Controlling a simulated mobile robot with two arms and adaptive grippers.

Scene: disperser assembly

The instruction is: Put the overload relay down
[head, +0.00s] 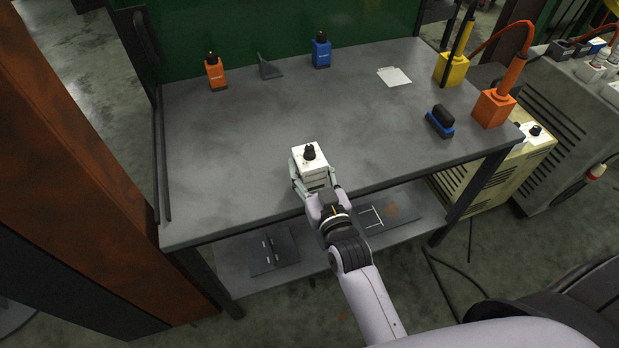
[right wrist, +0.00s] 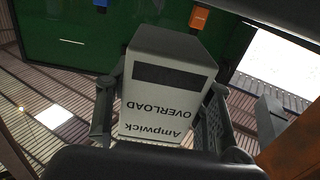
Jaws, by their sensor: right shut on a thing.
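The overload relay (head: 309,158) is a white box with a black knob on top. It is at the front middle of the grey workbench (head: 220,150) in the head view. My right gripper (head: 314,182) is shut on it, with a finger on either side. In the right wrist view the relay (right wrist: 168,88) shows between the fingers, its "Ampwick OVERLOAD" label upside down. I cannot tell whether its base touches the bench top. My left gripper is not in view.
White papers (head: 394,77), a blue-black brush-like item (head: 440,121), and yellow (head: 451,69) and orange (head: 493,108) blocks are at right. The bench's middle and left are clear.

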